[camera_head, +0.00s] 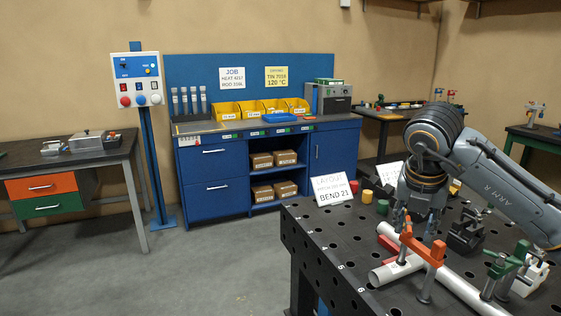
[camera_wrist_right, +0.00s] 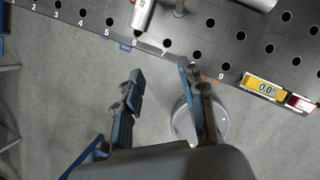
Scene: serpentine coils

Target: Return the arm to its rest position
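My right arm (camera_head: 500,185) comes in from the right in the head view. Its gripper (camera_head: 418,225) points down over the perforated table, near the orange clamps, which partly overlap it in the picture. In the right wrist view the right gripper (camera_wrist_right: 160,72) has its two fingers spread apart, with only floor and table edge showing between them. It holds nothing. My left arm and gripper do not show in either view.
The black perforated table (camera_head: 315,235) bears pale pipes (camera_head: 396,270), orange clamps (camera_head: 422,250), a green clamp (camera_head: 507,262) and a sign (camera_head: 331,189). In the wrist view a yellow gauge (camera_wrist_right: 266,88) lies at the edge. Floor left of the table is clear.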

